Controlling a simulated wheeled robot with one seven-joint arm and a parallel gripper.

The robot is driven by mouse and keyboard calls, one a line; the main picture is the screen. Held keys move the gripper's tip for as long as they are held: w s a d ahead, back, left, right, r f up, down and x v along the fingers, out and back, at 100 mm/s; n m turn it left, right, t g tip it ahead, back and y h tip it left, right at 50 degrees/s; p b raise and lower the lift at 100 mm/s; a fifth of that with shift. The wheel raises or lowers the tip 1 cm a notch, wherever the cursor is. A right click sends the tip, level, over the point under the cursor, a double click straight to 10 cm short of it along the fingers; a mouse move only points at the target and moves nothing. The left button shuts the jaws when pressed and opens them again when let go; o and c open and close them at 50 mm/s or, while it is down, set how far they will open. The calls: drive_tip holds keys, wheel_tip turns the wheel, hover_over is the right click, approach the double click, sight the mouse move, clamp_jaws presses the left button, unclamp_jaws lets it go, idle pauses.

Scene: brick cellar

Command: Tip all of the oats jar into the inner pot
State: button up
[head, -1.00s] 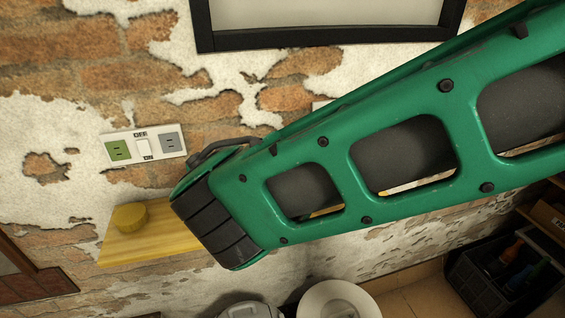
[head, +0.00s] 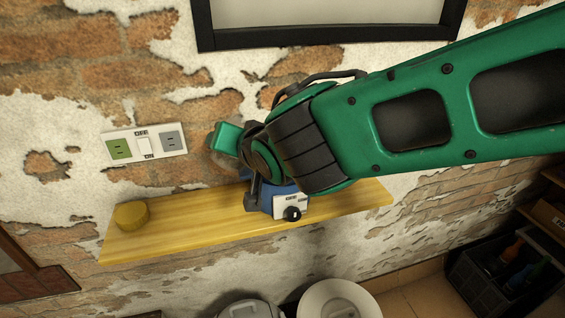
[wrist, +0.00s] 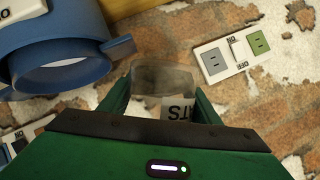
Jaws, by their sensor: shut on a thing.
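My gripper (wrist: 160,108) is shut on a clear glass jar (wrist: 163,80) whose pale label shows the letters "TS", so it is the oats jar. In the head view the jar shows only as a faint glassy shape beside my green gripper (head: 226,138), partly covered by my wrist. A blue cooker (head: 267,200) with a white dial panel stands on the shelf, below and right of the jar. In the wrist view the cooker's round opening (wrist: 62,72) lies left of the jar, apart from it. I cannot make out the inner pot or the jar's contents clearly.
The narrow yellow wooden shelf (head: 185,228) holds a round mustard-coloured lid (head: 130,215) at its left end. A socket panel (head: 145,145) is on the brick wall just left of the jar. A dark frame (head: 325,38) hangs above. The shelf between lid and cooker is clear.

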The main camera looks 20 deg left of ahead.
drive_tip(key=shift+w+d+f+m, duration=0.15)
drive_tip(key=shift+w+m, duration=0.05)
drive_tip(key=shift+m, duration=0.1)
drive_tip(key=shift+s+r+m+g+y, duration=0.1)
drive_tip(key=shift+r+m+g+y, duration=0.3)
drive_tip(key=shift+y, duration=0.1)
drive_tip(key=shift+r, duration=0.1)
drive_tip(key=shift+s+a+f+m+g+y+p, duration=0.15)
drive_tip(key=shift+m+g+y+p, duration=0.15)
drive_tip(key=shift+m+p, duration=0.3)
drive_tip(key=shift+s+a+f+m+g+y+p, duration=0.1)
drive_tip(key=shift+a+f+m+g+y+p, duration=0.1)
drive_tip(key=shift+m+y+p, duration=0.3)
idle(0.7)
drive_tip(key=shift+f+m+g+y+p, duration=0.15)
drive_tip(key=shift+m+g+y+p, duration=0.25)
drive_tip(key=shift+m+p, duration=0.25)
idle(0.7)
drive_tip(key=shift+w+d+r+m+y+p, duration=0.4)
drive_tip(key=shift+w+d+r+m, duration=0.15)
drive_tip(key=shift+r+m, duration=0.1)
idle(0.5)
drive_tip(key=shift+w+d+f+m+g+y+p, duration=0.1)
drive_tip(key=shift+f+m+g+y+p, duration=0.1)
drive_tip(key=shift+m+y+p, duration=0.3)
drive_tip(key=shift+w+d+f+m+g+y+p, duration=0.1)
drive_tip(key=shift+f+m+g+y+p, duration=0.1)
drive_tip(key=shift+m+y+p, duration=0.3)
idle(1.3)
